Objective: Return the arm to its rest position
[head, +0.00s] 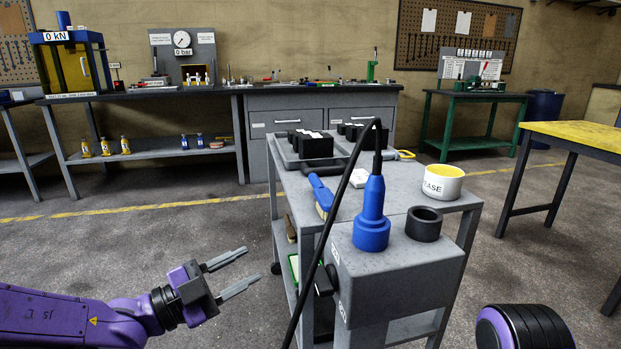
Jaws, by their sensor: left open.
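My left gripper (243,274) is at the lower left, at the end of my purple left arm (70,318). Its two grey fingers are apart and hold nothing. It is over the floor, left of the grey trolley (463,200) and apart from it. Part of my right arm (525,328) shows at the lower right edge. My right gripper is not in view.
On the trolley are a blue tool (372,215) with a black cable (335,225), a black ring (423,224), a grease tub (442,183), a brush (322,195) and black blocks (316,147). A yellow-topped table (580,133) stands right. The floor (130,245) at left is clear.

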